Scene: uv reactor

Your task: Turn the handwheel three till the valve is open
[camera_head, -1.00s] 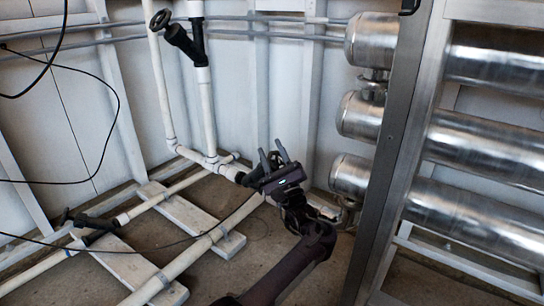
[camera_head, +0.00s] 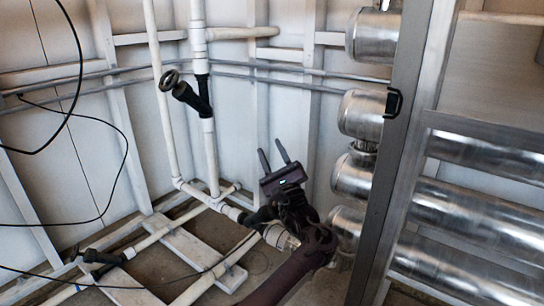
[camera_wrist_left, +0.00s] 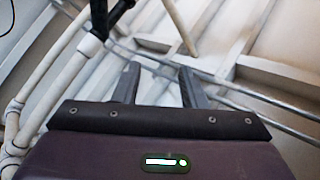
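Several valves show in the head view, and I cannot tell which one is number three. A black handwheel (camera_head: 170,80) faces up-left on an angled black valve body (camera_head: 198,100) on the upright white pipe. Another black valve (camera_head: 262,215) sits low behind my left wrist, partly hidden. A third dark valve (camera_head: 100,257) is at the lower left. My left gripper (camera_head: 271,149) is open and empty, right of and below the upper handwheel, touching nothing visible. In the left wrist view its fingers (camera_wrist_left: 158,68) stand apart, with a black valve part (camera_wrist_left: 120,14) at the top left. My right gripper is not in view.
White pipes (camera_head: 211,150) and thin grey conduits (camera_head: 240,66) run along the panelled wall. Shiny steel cylinders (camera_head: 360,115) and a metal frame post (camera_head: 400,150) stand close on the right. A black cable (camera_head: 118,140) hangs at left.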

